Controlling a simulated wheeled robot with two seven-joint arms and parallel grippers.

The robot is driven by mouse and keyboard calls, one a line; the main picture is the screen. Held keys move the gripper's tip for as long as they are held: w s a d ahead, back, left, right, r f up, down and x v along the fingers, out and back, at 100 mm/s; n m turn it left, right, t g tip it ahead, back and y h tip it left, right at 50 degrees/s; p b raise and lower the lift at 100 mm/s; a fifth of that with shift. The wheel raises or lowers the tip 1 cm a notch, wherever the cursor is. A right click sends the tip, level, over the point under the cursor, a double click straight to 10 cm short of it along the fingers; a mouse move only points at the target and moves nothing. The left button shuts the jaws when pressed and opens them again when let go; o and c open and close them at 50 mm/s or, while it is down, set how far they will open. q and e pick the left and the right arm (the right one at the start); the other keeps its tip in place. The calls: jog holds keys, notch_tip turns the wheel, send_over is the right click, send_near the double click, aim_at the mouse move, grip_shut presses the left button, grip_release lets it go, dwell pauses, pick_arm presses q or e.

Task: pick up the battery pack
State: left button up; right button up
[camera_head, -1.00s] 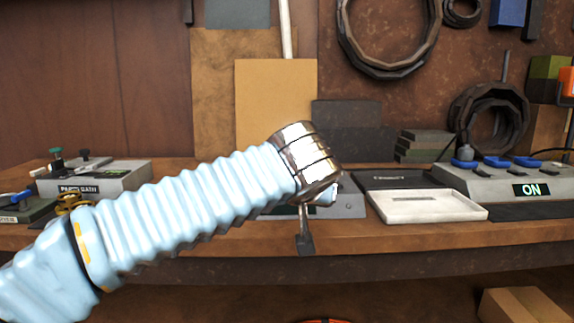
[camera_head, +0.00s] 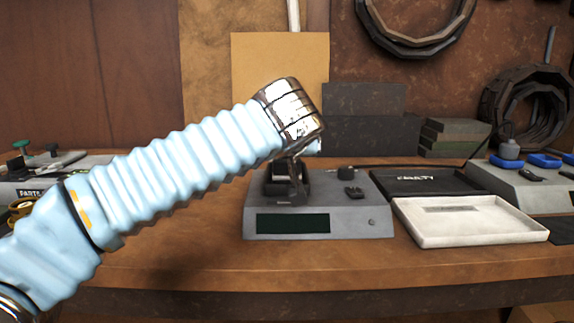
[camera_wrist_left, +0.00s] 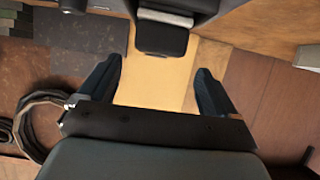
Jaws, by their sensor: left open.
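A dark block (camera_head: 288,184), which looks like the battery pack, sits upright on the grey device (camera_head: 345,215) at the middle of the bench. It is partly hidden behind my left gripper (camera_head: 293,172), which hangs below the shiny wrist in front of it. In the left wrist view, my left gripper (camera_wrist_left: 159,68) is open, with its two dark fingers spread apart. A black block with a pale band (camera_wrist_left: 162,38) shows beyond and between the fingertips. I cannot tell whether the fingers reach beside it. My right gripper is in neither view.
A white tray (camera_head: 470,232) and a black tray marked FAULTY (camera_head: 425,182) lie right of the device. A grey unit with blue parts (camera_head: 530,185) stands further right. A PARTS box (camera_head: 35,190) is at the left. The bench front (camera_head: 220,262) is clear.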

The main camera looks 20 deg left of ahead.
pick_arm(q)
jog(key=x, duration=0.3)
jog(key=p+x, duration=0.1)
jog(key=x, duration=0.3)
jog(key=shift+w+d+f, duration=0.15)
jog(key=shift+w+f, duration=0.05)
jog(key=shift+f, duration=0.15)
jog(key=c, duration=1.4)
jog(key=shift+r, duration=0.15)
jog(key=shift+c, duration=0.8)
